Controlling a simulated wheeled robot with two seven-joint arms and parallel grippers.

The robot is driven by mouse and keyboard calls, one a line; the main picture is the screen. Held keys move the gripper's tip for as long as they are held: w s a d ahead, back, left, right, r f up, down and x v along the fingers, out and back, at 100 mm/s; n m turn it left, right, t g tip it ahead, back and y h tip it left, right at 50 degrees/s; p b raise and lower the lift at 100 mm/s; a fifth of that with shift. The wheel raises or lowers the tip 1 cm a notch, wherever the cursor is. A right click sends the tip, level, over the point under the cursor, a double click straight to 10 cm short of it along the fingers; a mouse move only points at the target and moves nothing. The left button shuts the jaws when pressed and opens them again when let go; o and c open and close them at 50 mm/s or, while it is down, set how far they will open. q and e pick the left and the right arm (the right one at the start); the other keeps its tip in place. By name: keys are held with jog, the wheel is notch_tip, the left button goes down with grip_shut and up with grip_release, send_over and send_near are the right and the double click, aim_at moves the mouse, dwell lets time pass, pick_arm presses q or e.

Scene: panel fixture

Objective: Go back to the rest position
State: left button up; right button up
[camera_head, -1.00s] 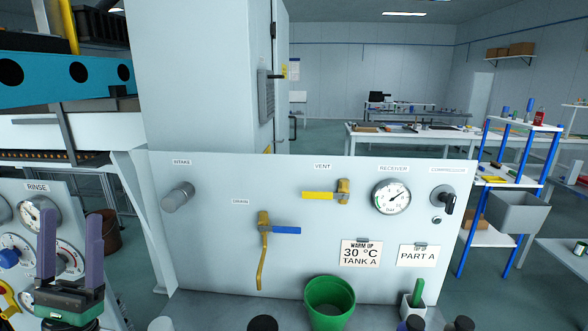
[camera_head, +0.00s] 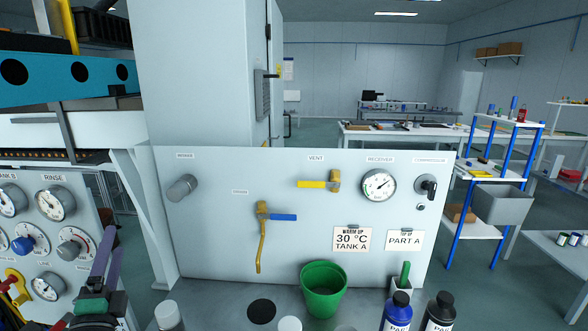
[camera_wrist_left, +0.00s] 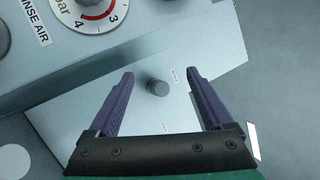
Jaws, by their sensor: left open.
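My left gripper (camera_head: 104,272) is low at the left edge of the head view, in front of the left panel. Its two purple fingers also show in the left wrist view (camera_wrist_left: 160,85), spread apart with nothing between them. Beyond the fingers in that view is the grey intake knob (camera_wrist_left: 157,87) on the white panel. The knob also shows in the head view (camera_head: 182,188), well apart from the gripper. My right gripper is not in either view.
The white panel (camera_head: 220,240) carries a vent valve (camera_head: 320,183), a drain valve (camera_head: 268,217) and a receiver gauge (camera_head: 379,185). A green bucket (camera_head: 323,290) and bottles (camera_head: 397,312) stand before it. A gauge panel (camera_head: 75,215) is at left.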

pick_arm(q)
jog(key=w+d+f+n+g+h, duration=0.1)
jog(key=d+f+n+g+h, duration=0.15)
jog(key=f, duration=0.35)
jog(key=d+f+n+g+h, duration=0.1)
jog(key=d+f+n+g, duration=0.15)
jog(key=f, duration=0.45)
jog(key=s+d+f+n+g+h, duration=0.2)
jog(key=s+d+f+n+g, duration=0.35)
jog(key=s+f, duration=0.3)
jog(key=s+d+f+n+g+h, duration=0.3)
jog(key=s+d+f+n+g, duration=0.15)
jog(key=s+f+g, duration=0.35)
notch_tip(320, 180, down, 16)
jog(key=b, duration=0.1)
jog(key=s+f+m+g+b, duration=0.1)
jog(key=s+f, duration=0.4)
jog(key=f, duration=0.5)
jog(key=s+f+b, duration=0.1)
jog(key=s+f, duration=0.4)
jog(key=f, duration=0.6)
jog(key=s+a+f, duration=0.2)
jog(key=s+f, duration=0.3)
jog(key=s, duration=0.4)
jog(key=shift+a+g+y, duration=0.35)
jog(key=shift+g, duration=0.1)
